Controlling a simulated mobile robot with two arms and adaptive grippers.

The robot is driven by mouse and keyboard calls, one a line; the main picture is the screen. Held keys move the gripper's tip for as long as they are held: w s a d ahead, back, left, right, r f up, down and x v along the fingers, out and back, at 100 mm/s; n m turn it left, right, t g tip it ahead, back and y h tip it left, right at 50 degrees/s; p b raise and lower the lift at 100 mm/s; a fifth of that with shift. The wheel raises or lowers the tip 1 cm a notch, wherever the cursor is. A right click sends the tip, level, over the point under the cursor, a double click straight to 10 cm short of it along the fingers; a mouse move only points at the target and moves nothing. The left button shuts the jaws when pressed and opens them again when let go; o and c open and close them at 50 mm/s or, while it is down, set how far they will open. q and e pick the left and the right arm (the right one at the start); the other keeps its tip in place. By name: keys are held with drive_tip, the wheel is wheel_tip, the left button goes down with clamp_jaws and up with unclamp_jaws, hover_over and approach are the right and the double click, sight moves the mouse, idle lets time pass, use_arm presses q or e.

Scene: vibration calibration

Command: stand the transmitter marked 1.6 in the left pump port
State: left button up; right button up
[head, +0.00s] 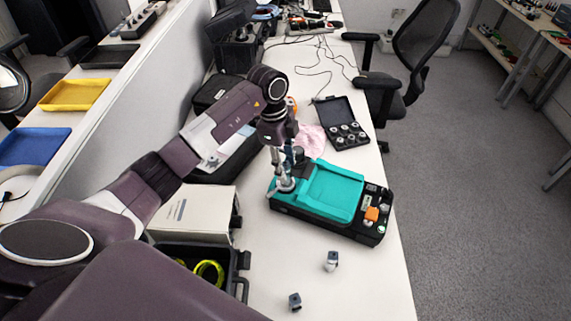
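A teal and black device (333,192), which looks like the pump, lies on the white bench. My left gripper (284,183) points down over its left end, where the port area is mostly hidden by the fingers. Something pale and metallic shows at the fingertips, too small to tell whether it is held or part of the device. No 1.6 marking is readable. My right gripper is not in view.
An open black case (342,124) with several round fittings lies behind the device. A pink cloth (312,140) lies beside it. An open case (190,262) with a yellow-green ring stands at left, below my arm. The bench (370,286) is clear at front right.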

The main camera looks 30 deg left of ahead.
use_arm(q)
wheel_tip(320, 180, up, 12)
drive_tip(key=a, duration=0.1)
drive_tip(key=shift+s+a, duration=0.2)
drive_tip(key=shift+a, duration=0.2)
